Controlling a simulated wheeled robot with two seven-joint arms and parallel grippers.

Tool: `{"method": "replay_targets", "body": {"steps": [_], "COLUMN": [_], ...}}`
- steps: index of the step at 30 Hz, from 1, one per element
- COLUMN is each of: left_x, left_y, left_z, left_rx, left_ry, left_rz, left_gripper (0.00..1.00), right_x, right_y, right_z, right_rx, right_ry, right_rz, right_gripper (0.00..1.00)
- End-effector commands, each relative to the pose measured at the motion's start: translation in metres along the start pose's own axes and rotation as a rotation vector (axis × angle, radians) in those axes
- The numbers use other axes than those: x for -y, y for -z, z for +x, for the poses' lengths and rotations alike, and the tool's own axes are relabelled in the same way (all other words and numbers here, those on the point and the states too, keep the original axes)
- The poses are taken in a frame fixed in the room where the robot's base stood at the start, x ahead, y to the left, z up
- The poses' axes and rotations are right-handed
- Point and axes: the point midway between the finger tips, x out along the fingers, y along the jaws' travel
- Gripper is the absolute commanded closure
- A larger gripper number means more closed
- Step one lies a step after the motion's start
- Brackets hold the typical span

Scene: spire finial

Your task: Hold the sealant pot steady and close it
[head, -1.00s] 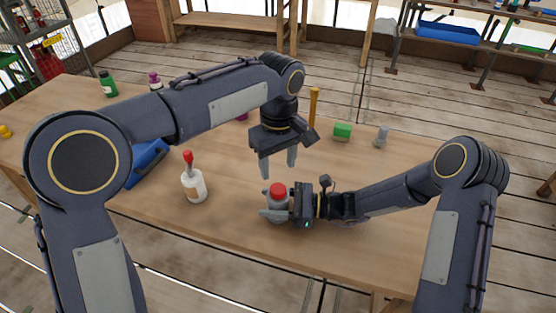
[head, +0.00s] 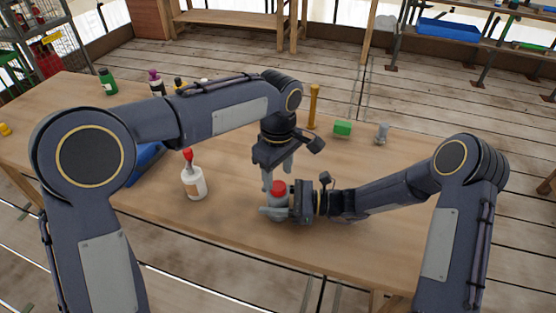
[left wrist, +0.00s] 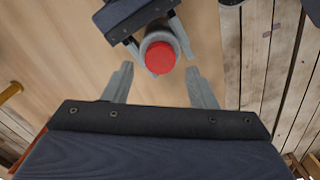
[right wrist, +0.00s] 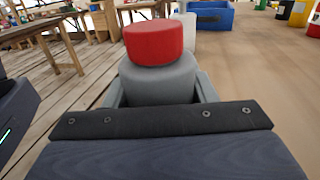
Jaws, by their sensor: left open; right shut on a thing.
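The sealant pot is a grey, rounded pot (right wrist: 158,85) with a red lid (right wrist: 155,43) on top, seen close in the right wrist view. The lid also shows in the head view (head: 278,187) and the left wrist view (left wrist: 158,57). I cannot tell whether the lid is fully tight. My right gripper (head: 275,210) is shut around the pot's grey body, which stands upright at the table's front. My left gripper (head: 277,178) is open and empty, pointing down just above the lid. In the left wrist view, the lid lies just beyond its fingertips (left wrist: 159,70).
A white bottle with a red nozzle (head: 193,182) stands left of the pot, near a blue bin (head: 146,160). The table right of the pot is mostly clear.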

Motion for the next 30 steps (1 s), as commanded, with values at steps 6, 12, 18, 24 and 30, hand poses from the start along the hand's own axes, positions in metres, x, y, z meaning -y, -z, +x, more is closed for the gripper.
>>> {"method": "replay_targets", "body": {"steps": [6, 12, 18, 24, 30], "left_x": [0.0, 0.0, 0.0, 0.0, 0.0], "left_y": [0.0, 0.0, 0.0, 0.0, 0.0], "left_z": [0.029, 0.038, 0.038, 0.038, 0.038], "left_rx": [0.001, 0.001, 0.0, 0.0, 0.0], "left_ry": [0.001, -0.002, -0.002, -0.002, -0.002], "left_rz": [0.002, 0.001, 0.001, 0.001, 0.001], "left_gripper": [0.48, 0.48, 0.48, 0.69, 0.93], "right_x": [0.0, 0.0, 0.0, 0.0, 0.0], "right_y": [0.0, 0.0, 0.0, 0.0, 0.0], "right_z": [0.0, 0.0, 0.0, 0.0, 0.0], "right_rx": [0.0, 0.0, 0.0, 0.0, 0.0], "right_ry": [0.0, 0.0, 0.0, 0.0, 0.0], "right_rz": [0.0, 0.0, 0.0, 0.0, 0.0], "right_gripper": [1.0, 1.0, 1.0, 1.0, 1.0]}}
